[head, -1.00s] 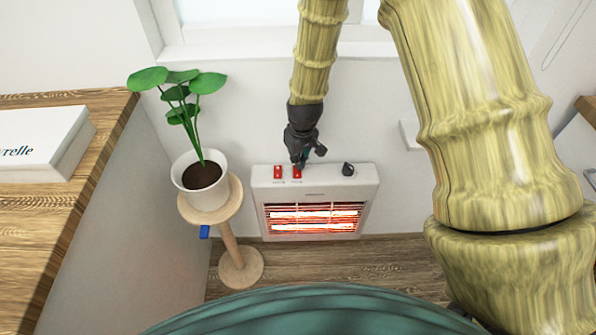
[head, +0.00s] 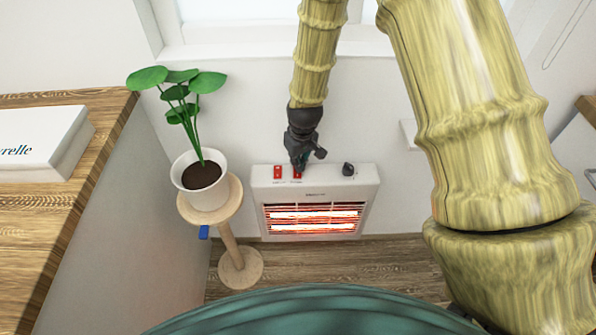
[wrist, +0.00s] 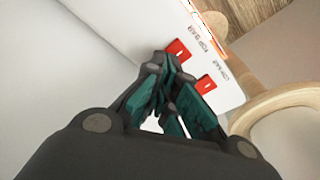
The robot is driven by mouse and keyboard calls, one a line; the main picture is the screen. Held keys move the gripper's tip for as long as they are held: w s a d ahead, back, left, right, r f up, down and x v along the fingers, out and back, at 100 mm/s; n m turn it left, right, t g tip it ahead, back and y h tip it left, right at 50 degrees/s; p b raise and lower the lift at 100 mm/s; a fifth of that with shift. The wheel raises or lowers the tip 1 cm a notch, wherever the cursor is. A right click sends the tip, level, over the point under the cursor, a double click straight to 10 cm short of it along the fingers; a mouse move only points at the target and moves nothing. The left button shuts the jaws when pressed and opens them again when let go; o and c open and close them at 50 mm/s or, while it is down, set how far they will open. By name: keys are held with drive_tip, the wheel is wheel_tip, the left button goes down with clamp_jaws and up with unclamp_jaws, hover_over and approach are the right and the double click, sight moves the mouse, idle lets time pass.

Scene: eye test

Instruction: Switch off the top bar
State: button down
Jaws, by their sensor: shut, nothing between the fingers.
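A white heater (head: 318,197) stands against the wall, with two glowing bars, the top bar (head: 314,213) and the low bar (head: 314,228). Two red switches sit on its top: the left one (head: 278,172) and the right one (head: 297,175). In the wrist view, the switch labelled TOP BAR (wrist: 178,48) is nearest my fingertips, and the LOW BAR switch (wrist: 206,84) is to its lower right. My gripper (head: 300,166) is shut and empty, its tips at the right switch. I cannot tell whether they touch it.
A black knob (head: 348,169) is at the heater's right end. A potted plant (head: 203,190) stands on a wooden stand (head: 232,240) close to its left. A wooden counter (head: 35,235) with a white box (head: 45,140) is farther left. Floor shows in front of the heater.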

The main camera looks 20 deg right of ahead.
drive_tip(key=shift+f, duration=0.2)
drive_tip(key=shift+r, duration=0.15)
drive_tip(key=shift+r+p, duration=3)
drive_tip(key=shift+r, duration=0.4)
drive_tip(key=s+d+f+m+p, duration=0.1)
drive_tip(key=s+f, duration=0.4)
drive_tip(key=s, duration=0.3)
drive_tip(key=s+d+f+p, duration=0.1)
drive_tip(key=s+f, duration=0.5)
drive_tip(key=s, duration=0.2)
drive_tip(key=s+d+f+m+g+p, duration=0.1)
drive_tip(key=s+f+m+p, duration=0.1)
drive_tip(key=s, duration=1.8)
drive_tip(key=shift+s+d+f+g, duration=0.2)
drive_tip(key=shift+f+g, duration=0.1)
drive_tip(key=shift+f, duration=0.2)
drive_tip(key=shift+w, duration=0.1)
